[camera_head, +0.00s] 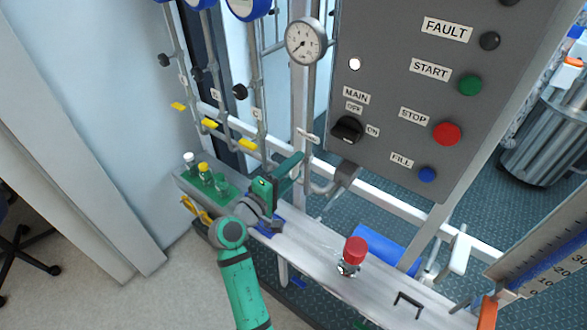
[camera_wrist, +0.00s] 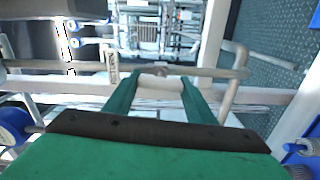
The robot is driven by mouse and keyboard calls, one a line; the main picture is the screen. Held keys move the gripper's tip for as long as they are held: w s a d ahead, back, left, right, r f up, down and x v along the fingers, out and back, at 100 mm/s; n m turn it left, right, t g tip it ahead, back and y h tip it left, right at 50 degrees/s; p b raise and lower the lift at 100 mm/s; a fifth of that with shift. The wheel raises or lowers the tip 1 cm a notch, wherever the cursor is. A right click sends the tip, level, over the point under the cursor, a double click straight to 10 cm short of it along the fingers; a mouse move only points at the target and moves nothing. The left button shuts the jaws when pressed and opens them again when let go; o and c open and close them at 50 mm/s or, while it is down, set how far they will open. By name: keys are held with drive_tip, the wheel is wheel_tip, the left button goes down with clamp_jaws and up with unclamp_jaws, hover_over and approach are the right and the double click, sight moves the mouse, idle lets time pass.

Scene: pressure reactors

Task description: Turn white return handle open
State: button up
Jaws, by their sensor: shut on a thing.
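My gripper (camera_head: 291,167) is at the pipework left of the control panel, just below a small white tag (camera_head: 308,136). In the wrist view its two green fingers (camera_wrist: 156,84) stand on either side of a white, rounded handle (camera_wrist: 160,88) and are shut on it. The handle lies crosswise between the fingertips, just in front of a grey horizontal pipe (camera_wrist: 205,72). The tag also shows in the wrist view (camera_wrist: 113,67), left of the fingers. In the head view the handle is largely hidden by my gripper, and its turn angle is hard to tell.
The grey control panel (camera_head: 400,110) with the black main switch (camera_head: 347,130) hangs to the right. A pressure gauge (camera_head: 305,41) is above. Below is a pale bench (camera_head: 310,250) with a red-topped valve (camera_head: 354,250). Yellow-handled valves (camera_head: 247,144) stand left.

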drive_tip(key=shift+f+n, duration=0.1)
drive_tip(key=shift+n, duration=0.5)
drive_tip(key=o, duration=1)
drive_tip(key=shift+o, duration=0.2)
drive_tip(key=v, duration=1.1)
